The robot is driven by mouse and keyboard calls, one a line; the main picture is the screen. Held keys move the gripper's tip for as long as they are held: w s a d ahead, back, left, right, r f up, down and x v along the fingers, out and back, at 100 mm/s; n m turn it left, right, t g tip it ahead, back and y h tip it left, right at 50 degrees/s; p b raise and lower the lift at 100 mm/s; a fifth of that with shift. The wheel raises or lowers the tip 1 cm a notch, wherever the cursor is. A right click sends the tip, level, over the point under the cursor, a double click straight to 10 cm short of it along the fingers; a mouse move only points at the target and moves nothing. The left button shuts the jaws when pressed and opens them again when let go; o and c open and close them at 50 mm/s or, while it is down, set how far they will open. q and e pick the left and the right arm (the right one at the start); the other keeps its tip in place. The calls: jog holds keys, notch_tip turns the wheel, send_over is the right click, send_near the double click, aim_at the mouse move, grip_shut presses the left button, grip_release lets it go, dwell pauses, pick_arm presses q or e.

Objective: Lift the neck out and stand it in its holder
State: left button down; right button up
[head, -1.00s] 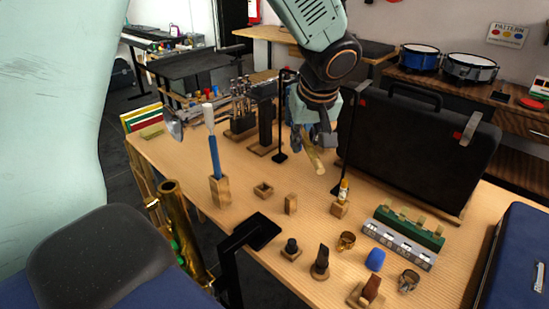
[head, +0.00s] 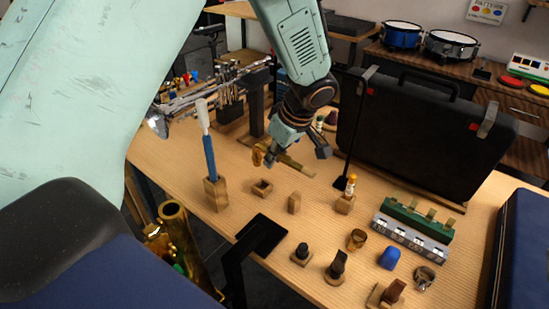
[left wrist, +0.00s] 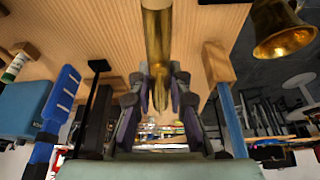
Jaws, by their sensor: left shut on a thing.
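My left gripper (head: 288,156) is shut on the brass neck and holds it above the table. The neck (head: 297,166) shows as a tan-gold tube lying slantwise across the fingers, its other end at their left; the fingers hide its middle. In the left wrist view the neck (left wrist: 157,32) runs up from between the fingertips (left wrist: 160,88). A small hollow wooden block (head: 262,188), which may be the holder, stands on the table below and left of the gripper. I cannot tell the gap between them. My right gripper is not in view.
A blue-handled swab stands in a wooden block (head: 215,194) to the left. A small wooden piece (head: 294,202) and a bottle on a block (head: 345,203) stand to the right. A large black case (head: 425,130) is behind. A black plate (head: 262,236) sits at the front edge.

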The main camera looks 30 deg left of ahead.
aim_at(287, 164)
pick_arm(q)
jog(key=shift+d+f+n, duration=0.15)
jog(key=shift+f+n, duration=0.15)
jog(key=shift+f, duration=0.2)
jog(key=shift+w+d+f, duration=0.1)
jog(key=shift+w+d, duration=0.05)
jog(key=shift+d, duration=0.4)
jog(key=shift+w+d, duration=0.15)
jog(key=shift+d, duration=0.4)
jog(key=shift+d+f, duration=0.15)
jog(key=shift+d, duration=0.05)
jog(key=f+b, duration=0.2)
jog(key=f, duration=0.1)
jog(key=f+b, duration=0.1)
jog(key=shift+a+f, duration=0.2)
jog(key=shift+a, duration=0.05)
jog(key=shift+s+a, duration=0.25)
jog(key=shift+a, duration=0.35)
jog(key=shift+w+d, duration=0.2)
jog(key=shift+d, duration=0.3)
jog(key=shift+s+a, duration=0.1)
jog(key=shift+a, duration=0.2)
jog(key=shift+d, duration=0.25)
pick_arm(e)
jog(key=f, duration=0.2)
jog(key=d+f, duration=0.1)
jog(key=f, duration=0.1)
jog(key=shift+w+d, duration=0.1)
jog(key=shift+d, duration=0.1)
